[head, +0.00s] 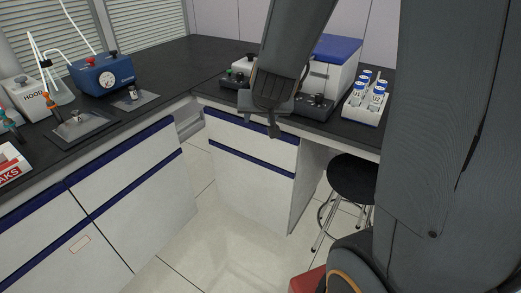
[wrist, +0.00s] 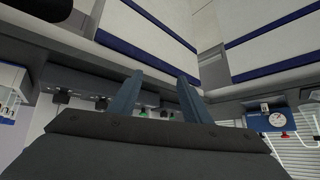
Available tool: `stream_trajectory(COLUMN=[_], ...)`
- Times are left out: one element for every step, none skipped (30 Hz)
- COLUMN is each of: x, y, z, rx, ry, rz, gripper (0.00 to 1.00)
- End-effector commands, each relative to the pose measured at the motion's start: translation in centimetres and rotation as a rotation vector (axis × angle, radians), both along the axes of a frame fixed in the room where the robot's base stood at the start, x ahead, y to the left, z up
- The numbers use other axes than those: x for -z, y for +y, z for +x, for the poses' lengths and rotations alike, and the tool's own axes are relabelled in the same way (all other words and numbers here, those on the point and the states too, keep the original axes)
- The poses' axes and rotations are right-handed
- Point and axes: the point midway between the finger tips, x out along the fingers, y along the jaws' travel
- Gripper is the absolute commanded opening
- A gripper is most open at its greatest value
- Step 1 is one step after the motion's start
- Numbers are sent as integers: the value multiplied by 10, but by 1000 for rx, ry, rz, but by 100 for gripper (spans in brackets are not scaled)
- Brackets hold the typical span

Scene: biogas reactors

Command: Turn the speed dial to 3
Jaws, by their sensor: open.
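My gripper (head: 271,125) is open and empty. In the head view it hangs in front of the back counter, over the instruments' front edge, and hides part of them. In the wrist view the two fingers of my gripper (wrist: 158,95) point toward the counter, apart from each other. Small dark knobs (wrist: 102,103) and a green one (wrist: 170,114) show behind them.
A blue box with a round gauge (head: 107,78) stands on the left counter, near a flask (head: 60,92). A rack of blue-capped bottles (head: 366,102) sits at the back right. A black stool (head: 352,178) stands below it. The floor (head: 225,250) in front is clear.

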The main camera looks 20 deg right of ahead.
Motion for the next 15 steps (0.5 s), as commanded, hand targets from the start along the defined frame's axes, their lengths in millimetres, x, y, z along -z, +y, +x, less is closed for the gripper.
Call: stream_trajectory(x=[0, 1, 2, 4, 5, 6, 7, 7, 8, 9, 10, 10, 11, 12, 13], y=[6, 9, 13, 16, 18, 22, 24, 26, 29, 31, 33, 36, 38, 39, 41], z=[-7, -12, -18, -23, -27, -33, -38, -42, -49, -54, -59, -66, -71, -76, -83], rx=[-22, -33, -49, -60, -70, -84, -93, -105, -117, -126, -134, -147, -157, -165, -175], ry=[26, 41, 64, 82, 97, 119, 136, 152, 174, 192, 209, 231, 249, 266, 289], rz=[9, 14, 22, 27, 31, 35, 41, 43, 47, 51, 52, 58, 60, 62, 64], gripper=[44, 44, 44, 44, 44, 44, 44, 44, 44, 44, 44, 44, 44, 44, 44])
